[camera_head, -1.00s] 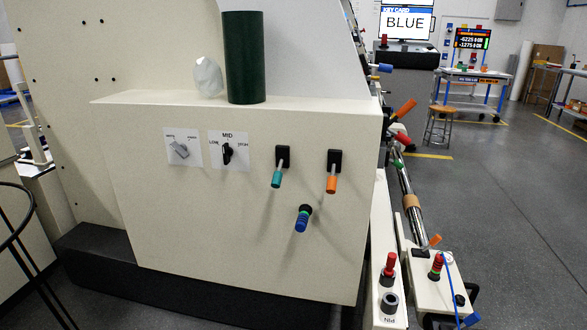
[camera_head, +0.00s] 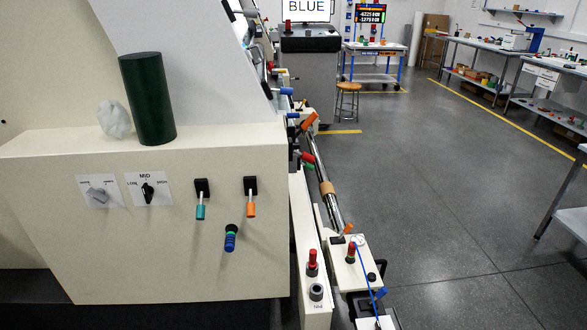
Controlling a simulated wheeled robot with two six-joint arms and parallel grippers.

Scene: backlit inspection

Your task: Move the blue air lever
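A cream machine cabinet (camera_head: 140,262) fills the left side. A blue handle (camera_head: 286,91) sticks out at the machine's right side, farther back. A blue piece with a blue cable (camera_head: 379,295) is on the low block at front right. I cannot tell which blue part is the air lever. Neither of my grippers is in view.
A dark green cylinder (camera_head: 147,100) and a crumpled white object (camera_head: 115,120) stand on the cabinet. A low rail with a red knob (camera_head: 312,261) runs along its right. Grey floor (camera_head: 455,190) is open at right, with workbenches (camera_head: 490,60) beyond. A stool (camera_head: 347,98) stands farther back.

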